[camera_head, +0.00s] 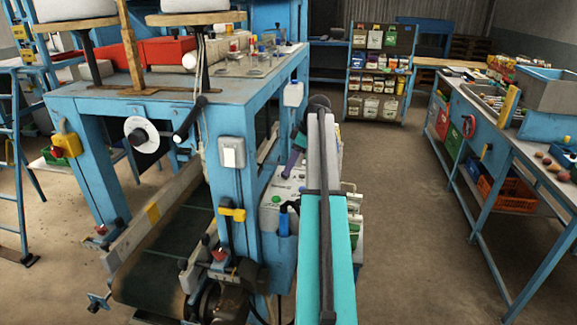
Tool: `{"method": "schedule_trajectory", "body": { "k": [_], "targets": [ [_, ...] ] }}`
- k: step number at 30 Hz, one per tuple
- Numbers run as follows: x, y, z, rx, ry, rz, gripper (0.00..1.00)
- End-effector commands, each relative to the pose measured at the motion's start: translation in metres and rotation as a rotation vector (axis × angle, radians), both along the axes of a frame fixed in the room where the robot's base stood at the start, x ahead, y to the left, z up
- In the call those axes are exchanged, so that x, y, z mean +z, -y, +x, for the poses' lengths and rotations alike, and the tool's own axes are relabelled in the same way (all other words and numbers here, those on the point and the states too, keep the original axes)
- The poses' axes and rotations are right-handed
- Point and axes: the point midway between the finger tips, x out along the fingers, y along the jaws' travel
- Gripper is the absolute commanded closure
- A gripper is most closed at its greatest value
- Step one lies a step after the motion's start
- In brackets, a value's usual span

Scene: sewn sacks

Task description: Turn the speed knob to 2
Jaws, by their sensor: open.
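A round white dial with a dark knob (140,134) at its centre is on the near side of the blue machine frame, at the left; it looks like the speed knob. Its marks and pointer are too small to read. My arm, with a turquoise link and a grey link, reaches forward in the middle of the view, well to the right of the dial and apart from it. My gripper's fingers cannot be made out; the far end of the arm is hidden behind its own links. Nothing of mine touches the dial.
A black-ended lever (189,119) sticks out just right of the dial. A yellow box with a red button (67,144) is on the left leg. A conveyor belt (165,262) runs below. A workbench (500,130) stands right, with clear floor (415,220) between.

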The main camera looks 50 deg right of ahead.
Motion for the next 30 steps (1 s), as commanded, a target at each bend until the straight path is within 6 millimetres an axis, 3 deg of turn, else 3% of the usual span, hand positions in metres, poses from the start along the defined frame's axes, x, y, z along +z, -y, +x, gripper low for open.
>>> {"method": "schedule_trajectory", "body": {
  "k": [9, 19, 26, 28, 30],
  "targets": [
    [-0.020, -0.005, 0.008, 0.001, -0.001, 0.000, 0.56],
    [-0.022, -0.006, 0.008, 0.001, 0.000, 0.000, 0.56],
    [-0.021, -0.006, 0.009, 0.002, 0.000, -0.001, 0.94],
    [-0.021, 0.003, 0.011, 0.002, 0.000, -0.001, 0.96],
    [-0.021, -0.002, 0.010, 0.000, 0.002, -0.003, 0.96]
  ]
}}
